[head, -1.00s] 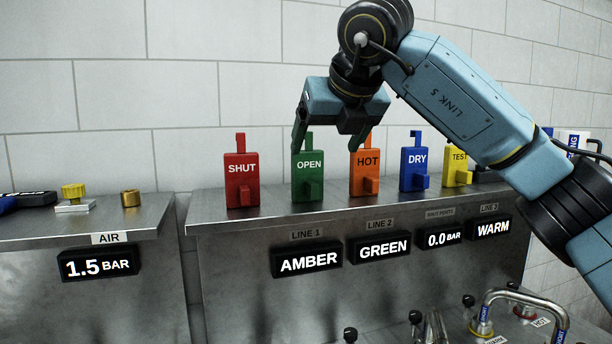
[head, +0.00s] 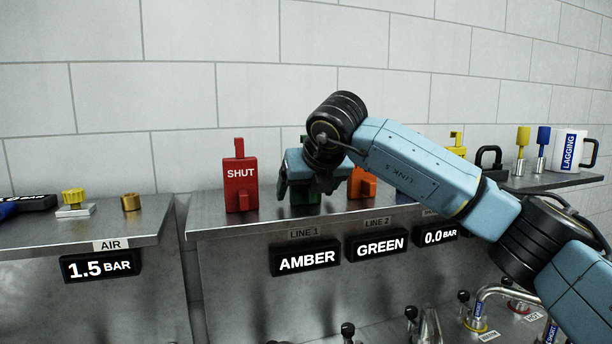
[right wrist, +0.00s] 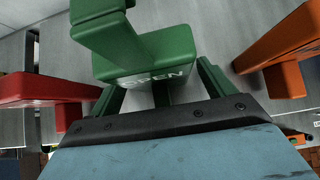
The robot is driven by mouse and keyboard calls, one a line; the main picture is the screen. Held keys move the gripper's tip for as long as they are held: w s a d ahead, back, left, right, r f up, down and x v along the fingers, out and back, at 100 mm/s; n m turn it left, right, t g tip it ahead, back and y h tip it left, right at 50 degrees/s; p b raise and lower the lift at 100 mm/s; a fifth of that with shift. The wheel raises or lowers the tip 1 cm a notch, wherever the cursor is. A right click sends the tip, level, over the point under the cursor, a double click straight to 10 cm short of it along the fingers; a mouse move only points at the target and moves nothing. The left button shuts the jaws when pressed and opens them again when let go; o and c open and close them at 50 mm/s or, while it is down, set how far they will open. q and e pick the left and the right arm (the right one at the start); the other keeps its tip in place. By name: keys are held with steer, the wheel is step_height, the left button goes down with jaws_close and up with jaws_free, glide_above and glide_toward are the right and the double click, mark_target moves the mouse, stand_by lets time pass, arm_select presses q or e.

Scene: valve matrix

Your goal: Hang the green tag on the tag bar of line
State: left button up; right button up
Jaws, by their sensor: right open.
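The green tag (head: 306,196), lettered OPEN, stands upright on the steel ledge, mostly hidden behind my right gripper in the head view. In the right wrist view the green tag (right wrist: 150,62) fills the upper middle, its lettering facing me. My right gripper (head: 303,188) is open. Its fingers (right wrist: 158,88) appear to lie one on each side of the tag; I cannot tell whether they touch it. My left gripper is not in view. I cannot make out a tag bar.
The red SHUT tag (head: 240,180) stands left of the green one, the orange tag (head: 361,184) right. Below are displays AMBER (head: 305,258) under LINE 1 and GREEN (head: 376,245) under LINE 2. Pipework and knobs fill the lower right. A LAGGING mug (head: 569,150) stands far right.

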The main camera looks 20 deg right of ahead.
steer(key=c, duration=1.2)
